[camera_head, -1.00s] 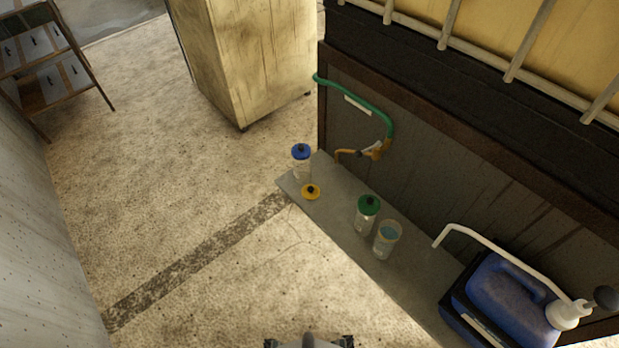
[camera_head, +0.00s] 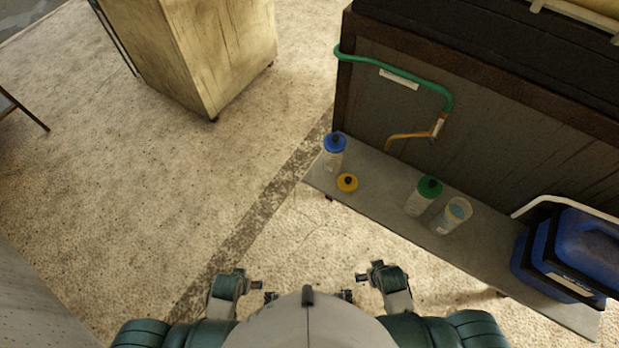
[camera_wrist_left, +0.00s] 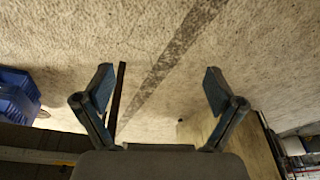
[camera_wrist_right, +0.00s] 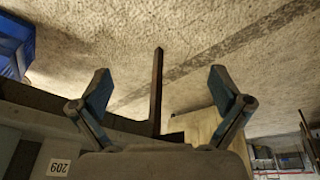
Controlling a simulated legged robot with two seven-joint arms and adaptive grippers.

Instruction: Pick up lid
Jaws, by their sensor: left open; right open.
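A yellow lid (camera_head: 347,183) with a black knob lies flat on the grey shelf (camera_head: 400,222) in the head view. An uncapped clear jar (camera_head: 452,217) stands further right on the shelf. My left gripper (camera_head: 255,286) and right gripper (camera_head: 364,278) show small at the bottom of the head view, short of the shelf and apart from the lid. In the left wrist view my left gripper (camera_wrist_left: 160,85) is open and empty. In the right wrist view my right gripper (camera_wrist_right: 159,88) is open and empty. The lid is not discernible in either wrist view.
A blue-lidded jar (camera_head: 335,152) stands just behind the lid. A green-lidded jar (camera_head: 423,196) and a blue canister (camera_head: 571,255) are to the right. A green hose (camera_head: 405,70) runs along the dark panel behind. Floor left of the shelf is clear, before a worn cabinet (camera_head: 195,55).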

